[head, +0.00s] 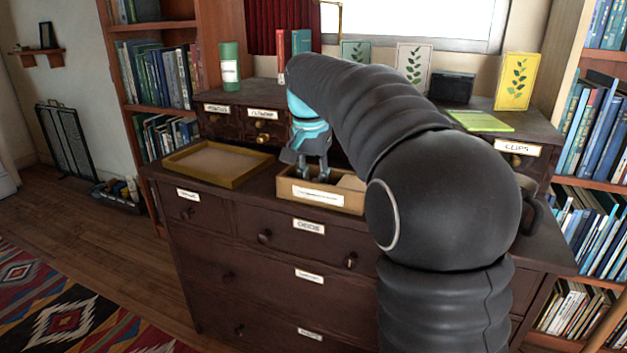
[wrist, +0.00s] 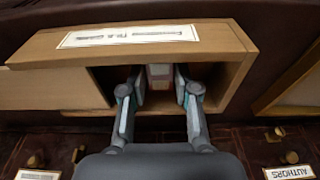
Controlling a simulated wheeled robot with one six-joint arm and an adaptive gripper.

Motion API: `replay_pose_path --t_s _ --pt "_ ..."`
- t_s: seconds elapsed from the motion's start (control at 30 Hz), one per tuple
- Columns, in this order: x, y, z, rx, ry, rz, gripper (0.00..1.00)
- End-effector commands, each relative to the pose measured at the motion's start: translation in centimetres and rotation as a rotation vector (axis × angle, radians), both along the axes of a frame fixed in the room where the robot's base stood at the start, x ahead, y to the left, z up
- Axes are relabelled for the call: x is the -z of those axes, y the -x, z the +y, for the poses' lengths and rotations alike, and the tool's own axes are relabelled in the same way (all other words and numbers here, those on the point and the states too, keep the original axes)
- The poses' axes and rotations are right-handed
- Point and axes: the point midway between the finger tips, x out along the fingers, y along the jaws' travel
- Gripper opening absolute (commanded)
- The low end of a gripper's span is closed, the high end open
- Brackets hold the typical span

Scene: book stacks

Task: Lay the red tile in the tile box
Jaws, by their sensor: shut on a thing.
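A small wooden box (head: 342,201) with a white label stands on the dark cabinet top. It also fills the upper middle of the wrist view (wrist: 230,42), seen from above. My gripper (head: 312,176) points down into the left part of this box.
A shallow wooden tray (head: 188,178) lies left of the box. A pale panel (wrist: 55,88) covers the box's other part. A green tube (head: 230,66), books and cards stand on the raised back shelf. A lime-green booklet (head: 480,121) lies at the right.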

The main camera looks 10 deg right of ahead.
Motion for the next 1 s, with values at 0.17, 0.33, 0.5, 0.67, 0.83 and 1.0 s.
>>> replay_pose_path --t_s 0.17,0.33,0.5,0.67,0.83,1.0 --pt "-0.1 0.0 0.0 0.000 0.000 -0.001 0.07" --pt "0.1 0.0 0.0 0.000 0.000 -0.001 0.42" --pt "0.1 0.0 0.0 0.000 0.000 -0.001 0.55" --pt "0.1 0.0 0.0 0.000 0.000 -0.001 0.55" --pt "-0.9 0.0 0.1 0.000 0.000 -0.003 0.55" --pt "-3.8 0.4 0.3 0.000 -0.001 -0.004 0.55"
